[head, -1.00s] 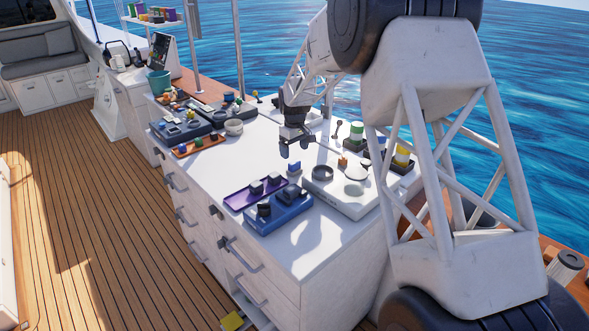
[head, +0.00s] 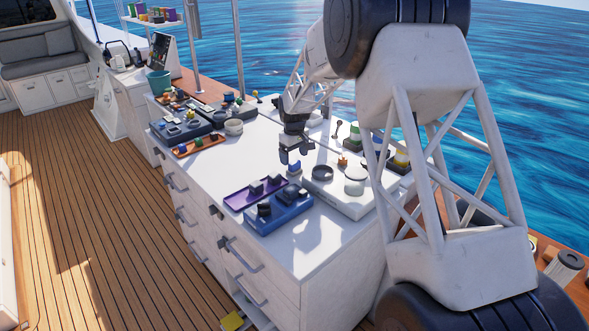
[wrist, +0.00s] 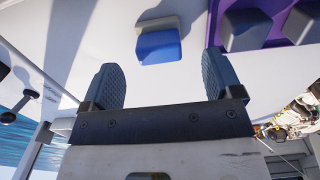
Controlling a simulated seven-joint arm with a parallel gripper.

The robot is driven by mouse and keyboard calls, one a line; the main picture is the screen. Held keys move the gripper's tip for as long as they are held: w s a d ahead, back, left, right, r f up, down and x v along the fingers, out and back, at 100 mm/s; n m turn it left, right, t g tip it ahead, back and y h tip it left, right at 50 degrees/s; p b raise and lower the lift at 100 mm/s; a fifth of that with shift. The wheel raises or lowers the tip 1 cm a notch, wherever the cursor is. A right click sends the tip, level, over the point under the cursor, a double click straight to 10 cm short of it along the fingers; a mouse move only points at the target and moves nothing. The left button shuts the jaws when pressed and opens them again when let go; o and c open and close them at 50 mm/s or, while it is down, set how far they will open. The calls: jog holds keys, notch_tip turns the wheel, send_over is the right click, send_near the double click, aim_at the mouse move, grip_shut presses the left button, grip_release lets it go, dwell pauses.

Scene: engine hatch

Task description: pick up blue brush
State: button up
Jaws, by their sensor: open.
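The blue brush (wrist: 158,46) looks like a small block, blue with a pale grey part. It sits on the white counter (wrist: 110,40), just beyond my open fingertips in the wrist view. In the head view the blue brush (head: 294,171) is partly hidden by my gripper (head: 290,160), which hangs low over it. In the wrist view my gripper (wrist: 162,63) is open, its two dark fingers wide apart with nothing between them. The brush lies ahead of the gap, apart from both fingers.
A purple tray (head: 242,202) with dark blocks lies left of the gripper, with a blue case (head: 280,222) in front of it. A pale box (head: 340,197) bearing a dark ring and a white jar stands close on the right. The front counter corner is clear.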

aim_at(294, 162)
jog(key=shift+f, duration=2.6)
jog(key=c, duration=1)
jog(key=shift+r, duration=0.1)
jog(key=shift+c, duration=0.2)
jog(key=shift+r, duration=4.9)
